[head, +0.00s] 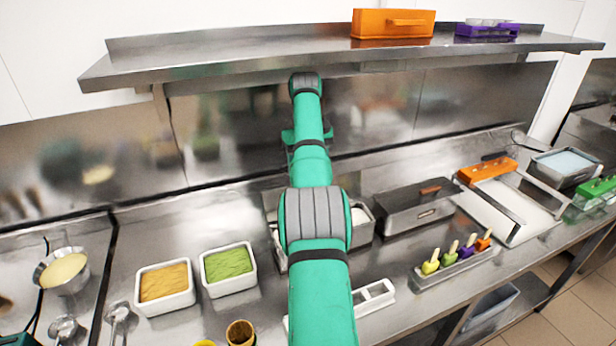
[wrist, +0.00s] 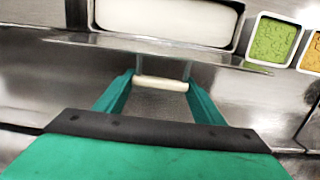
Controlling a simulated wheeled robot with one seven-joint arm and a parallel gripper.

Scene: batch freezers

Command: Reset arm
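My green arm (head: 314,165) reaches forward over the counter in the head view, toward the steel backsplash. My gripper (wrist: 161,84) shows in the wrist view, with two green fingers spread apart. A short cream-coloured bar (wrist: 162,83) spans the gap between the fingertips. I cannot tell whether the fingers press on it or it lies just beyond them. In the head view the arm hides the fingertips. A steel bin with white contents (wrist: 166,19) lies just past the fingertips in the wrist view.
A steel shelf (head: 260,57) runs above the arm, with an orange box (head: 393,23) on it. Green (head: 228,268) and orange (head: 165,285) tubs stand left of the arm. A dark lidded box (head: 419,204) and a popsicle tray (head: 455,268) stand right.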

